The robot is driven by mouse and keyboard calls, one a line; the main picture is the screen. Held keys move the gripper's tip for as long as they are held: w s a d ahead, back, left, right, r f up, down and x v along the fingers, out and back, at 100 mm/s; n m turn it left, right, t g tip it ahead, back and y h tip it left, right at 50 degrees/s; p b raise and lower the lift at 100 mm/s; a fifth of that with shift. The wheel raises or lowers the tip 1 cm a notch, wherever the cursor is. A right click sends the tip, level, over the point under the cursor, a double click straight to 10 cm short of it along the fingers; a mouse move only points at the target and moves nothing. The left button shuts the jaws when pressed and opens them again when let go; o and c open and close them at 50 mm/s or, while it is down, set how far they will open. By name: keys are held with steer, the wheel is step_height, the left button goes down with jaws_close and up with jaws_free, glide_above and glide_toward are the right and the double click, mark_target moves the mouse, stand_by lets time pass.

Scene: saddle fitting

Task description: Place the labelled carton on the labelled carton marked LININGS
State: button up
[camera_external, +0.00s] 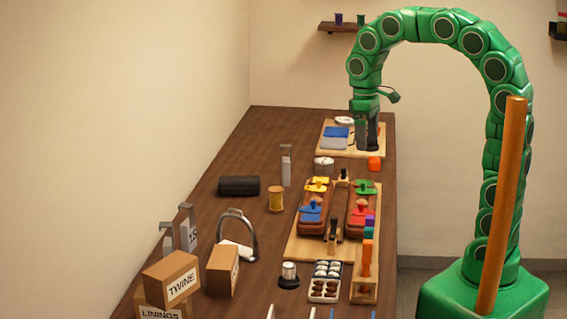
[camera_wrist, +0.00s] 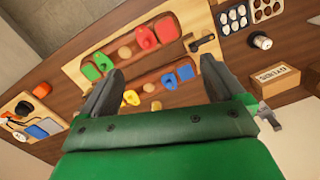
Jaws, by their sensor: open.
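A brown carton marked TWINE (camera_external: 170,270) is at the lower left of the external view. It appears to rest, slightly turned, on the carton marked LININGS (camera_external: 150,311), which is partly hidden and cut by the frame's lower edge. Another labelled carton (camera_external: 217,268) stands just right of them; its label cannot be read. One labelled carton (camera_wrist: 276,80) shows at the right of the wrist view, its lettering upside down and unclear. My gripper (camera_external: 368,147) is open and empty at the far end of the bench, well away from the cartons. Its spread fingers show in the wrist view (camera_wrist: 158,78).
A wooden tool board (camera_external: 293,247) with coloured pieces fills the bench's middle right. A metal stirrup (camera_external: 250,235), grey upright holders (camera_external: 166,240) and a black case (camera_external: 239,186) stand near the cartons. A small board (camera_external: 327,150) lies under my gripper. The bench's left middle has bare wood.

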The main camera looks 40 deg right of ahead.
steer(key=s+d+f+m, duration=0.3)
steer(key=s+d, duration=0.3)
steer(key=s, duration=0.5)
steer(key=s+d+f+m+g, duration=0.1)
steer(key=s+d+f, duration=0.4)
steer(key=s, duration=0.6)
steer(key=shift+s+d+f+m, duration=0.3)
steer(key=shift+d+m, duration=0.6)
steer(key=shift+d, duration=0.2)
